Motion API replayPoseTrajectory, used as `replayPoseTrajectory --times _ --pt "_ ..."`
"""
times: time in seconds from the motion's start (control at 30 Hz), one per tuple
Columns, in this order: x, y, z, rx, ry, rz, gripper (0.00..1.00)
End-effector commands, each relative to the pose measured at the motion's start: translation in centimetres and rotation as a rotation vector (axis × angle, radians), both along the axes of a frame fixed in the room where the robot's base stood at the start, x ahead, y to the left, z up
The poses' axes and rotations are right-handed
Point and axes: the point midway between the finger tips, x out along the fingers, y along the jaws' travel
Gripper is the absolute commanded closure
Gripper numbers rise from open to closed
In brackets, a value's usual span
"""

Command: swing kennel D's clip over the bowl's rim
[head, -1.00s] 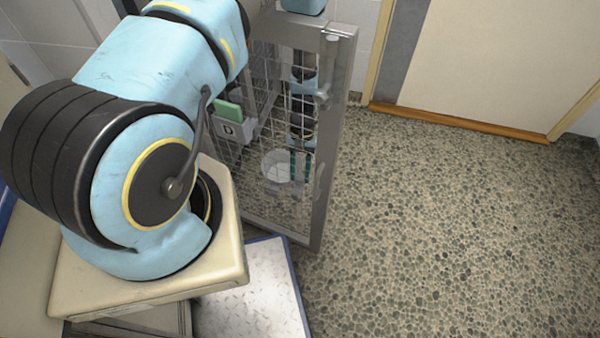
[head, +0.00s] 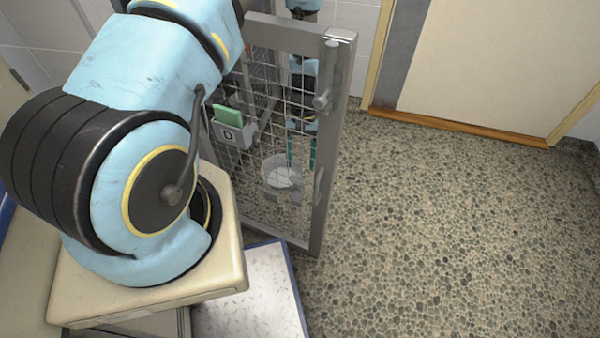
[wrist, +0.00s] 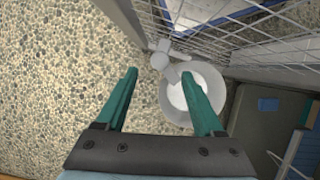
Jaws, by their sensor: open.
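Kennel D's mesh door (head: 262,90) stands in front of me, with a "D" sign (head: 229,134) on it. The pale round bowl (head: 283,176) shows at the door's mesh, and in the wrist view (wrist: 209,84) it lies ahead of my right finger, which overlaps its edge. The grey clip (wrist: 162,58), with short arms, is at the bowl's left rim by the mesh; I cannot tell whether it lies over the rim. My gripper (wrist: 159,72) has two teal fingers, open and empty. The clip is just beyond and between the fingertips. My gripper also shows in the head view (head: 301,152), partly behind the door.
A green item (head: 228,115) sits in the holder with the sign. The door's grey frame post (head: 331,140) carries latch fittings. Pebbled floor (head: 450,220) to the right is clear. A blue-edged metal plate (head: 245,297) lies close by my base.

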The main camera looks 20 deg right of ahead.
Motion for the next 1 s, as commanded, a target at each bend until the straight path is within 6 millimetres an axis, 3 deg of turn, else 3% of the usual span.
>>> replayPoseTrajectory --times 0.1,0.3,1.0 --pt "0.8 -0.3 2.0 -0.001 -0.003 0.001 0.31" --pt "1.5 -0.5 3.8 0.0 -0.001 0.001 0.31" --pt "1.6 -0.6 4.0 0.001 0.001 0.001 0.31"
